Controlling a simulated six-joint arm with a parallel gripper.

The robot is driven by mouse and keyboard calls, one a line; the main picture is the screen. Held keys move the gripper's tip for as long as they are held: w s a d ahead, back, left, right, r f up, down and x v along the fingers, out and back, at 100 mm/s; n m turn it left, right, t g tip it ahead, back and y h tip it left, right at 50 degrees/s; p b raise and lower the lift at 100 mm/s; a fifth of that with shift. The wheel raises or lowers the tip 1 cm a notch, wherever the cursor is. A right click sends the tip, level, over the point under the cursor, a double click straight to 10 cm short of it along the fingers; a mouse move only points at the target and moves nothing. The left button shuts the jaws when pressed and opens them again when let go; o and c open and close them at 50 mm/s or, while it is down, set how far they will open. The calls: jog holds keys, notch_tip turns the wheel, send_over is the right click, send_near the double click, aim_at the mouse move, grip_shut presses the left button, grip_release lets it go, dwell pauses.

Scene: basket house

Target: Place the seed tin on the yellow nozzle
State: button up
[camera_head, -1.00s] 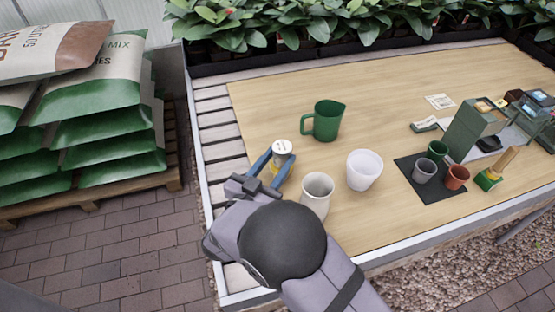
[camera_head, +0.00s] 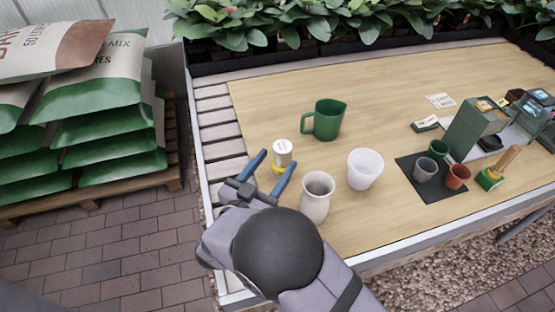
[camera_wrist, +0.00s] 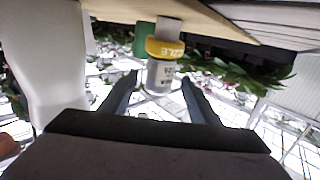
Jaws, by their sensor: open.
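The seed tin (camera_head: 283,147), a pale can with a lighter lid, stands upright on the yellow nozzle (camera_head: 279,169) at the table's left side. In the wrist view, which looks upside down, the grey-labelled tin (camera_wrist: 161,76) meets the yellow lettered nozzle (camera_wrist: 164,49). My gripper (camera_head: 278,161) is open and empty. Its fingers lie on the near side of the tin and nozzle, with a gap to the tin on both sides. The nozzle's lower part is partly hidden by the fingers in the head view.
A green jug (camera_head: 328,120) stands behind to the right. A cream vase (camera_head: 317,202) is close to the right of my gripper, and a white pot (camera_head: 365,171) stands beyond it. Small cups on a dark mat (camera_head: 437,187) are further right. The table's back middle is clear.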

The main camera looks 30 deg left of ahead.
jog(key=shift+s, duration=2.65)
